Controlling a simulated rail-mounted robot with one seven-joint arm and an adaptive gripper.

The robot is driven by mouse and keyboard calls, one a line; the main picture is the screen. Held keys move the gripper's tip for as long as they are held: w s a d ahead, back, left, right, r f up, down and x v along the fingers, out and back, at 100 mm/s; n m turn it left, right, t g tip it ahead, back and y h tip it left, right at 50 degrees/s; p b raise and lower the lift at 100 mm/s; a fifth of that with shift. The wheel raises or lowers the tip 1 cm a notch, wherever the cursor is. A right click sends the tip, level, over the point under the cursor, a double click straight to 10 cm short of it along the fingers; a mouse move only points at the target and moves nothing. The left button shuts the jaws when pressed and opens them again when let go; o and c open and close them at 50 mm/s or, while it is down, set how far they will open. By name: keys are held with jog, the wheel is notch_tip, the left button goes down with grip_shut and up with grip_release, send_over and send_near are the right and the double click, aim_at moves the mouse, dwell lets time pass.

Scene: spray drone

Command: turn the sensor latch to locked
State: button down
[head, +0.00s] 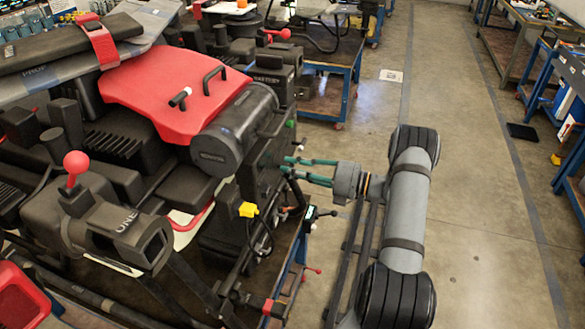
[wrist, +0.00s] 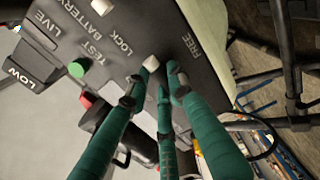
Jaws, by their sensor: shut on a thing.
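The sensor latch shows in the wrist view as a small pale grey knob (wrist: 151,63) on a dark panel (wrist: 125,25), between the printed words LOCK and FREE. It sits nearer LOCK. My gripper (wrist: 163,74) has its green fingers closed in at the knob, with the fingertips covering part of the latch. Its exact pointing is hard to tell. In the head view my gripper (head: 287,165) reaches left to the side of the dark drone body; the latch is hidden there.
The panel also carries a green button (wrist: 76,69) and a red one (wrist: 86,100). In the head view a red cover (head: 165,85), a yellow part (head: 248,209) and a red-ball lever (head: 76,165) lie left of my gripper.

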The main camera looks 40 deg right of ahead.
jog(key=shift+d, duration=0.2)
jog(key=shift+n+b, duration=0.4)
jog(key=shift+n, duration=0.2)
jog(key=c, duration=1.6)
grip_release()
jog(key=shift+f, duration=0.15)
jog(key=shift+o, duration=0.2)
jog(key=v, duration=1.2)
jog(key=shift+s+a, duration=0.1)
